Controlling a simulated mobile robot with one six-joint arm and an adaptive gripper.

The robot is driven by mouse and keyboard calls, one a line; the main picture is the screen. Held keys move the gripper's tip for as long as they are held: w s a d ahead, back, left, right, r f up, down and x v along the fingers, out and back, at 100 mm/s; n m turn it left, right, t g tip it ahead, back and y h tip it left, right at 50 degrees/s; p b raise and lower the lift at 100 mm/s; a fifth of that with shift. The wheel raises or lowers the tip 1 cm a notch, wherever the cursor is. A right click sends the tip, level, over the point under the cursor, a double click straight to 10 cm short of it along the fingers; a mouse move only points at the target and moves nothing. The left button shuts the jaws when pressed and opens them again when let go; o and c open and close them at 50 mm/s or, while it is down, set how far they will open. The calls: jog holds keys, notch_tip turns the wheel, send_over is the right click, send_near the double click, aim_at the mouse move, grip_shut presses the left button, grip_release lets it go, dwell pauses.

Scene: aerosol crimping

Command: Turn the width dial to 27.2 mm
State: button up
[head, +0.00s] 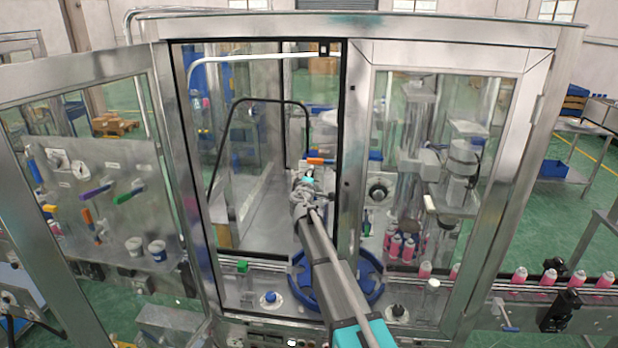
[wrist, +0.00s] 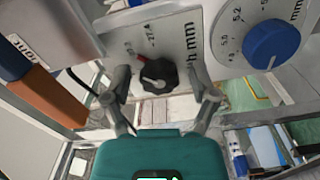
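The width dial is a small black knob (wrist: 158,76) with a white pointer line, on a pale plate in the wrist view. A printed scale curves above it, with 27.4 legible and a red mark at the knob's upper left. The other scale figures are too small or blurred to read. My gripper (wrist: 166,86) is open, one finger on each side of the knob. I cannot tell whether either finger touches it. In the head view my gripper (head: 304,182) reaches through the open doorway of the machine; the width dial cannot be made out there.
A larger blue dial (wrist: 271,44) with a millimetre scale is right of the knob. An orange-and-blue handle (wrist: 45,92) sticks out at left. The metal door frame (head: 352,150) stands close right of my arm. A blue ring (head: 302,290) lies below the arm.

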jog(key=shift+s, duration=0.15)
jog(key=s+a, duration=0.2)
jog(key=s, duration=0.9)
jog(key=shift+s+a, duration=0.15)
jog(key=shift+s, duration=0.15)
dwell(0.5)
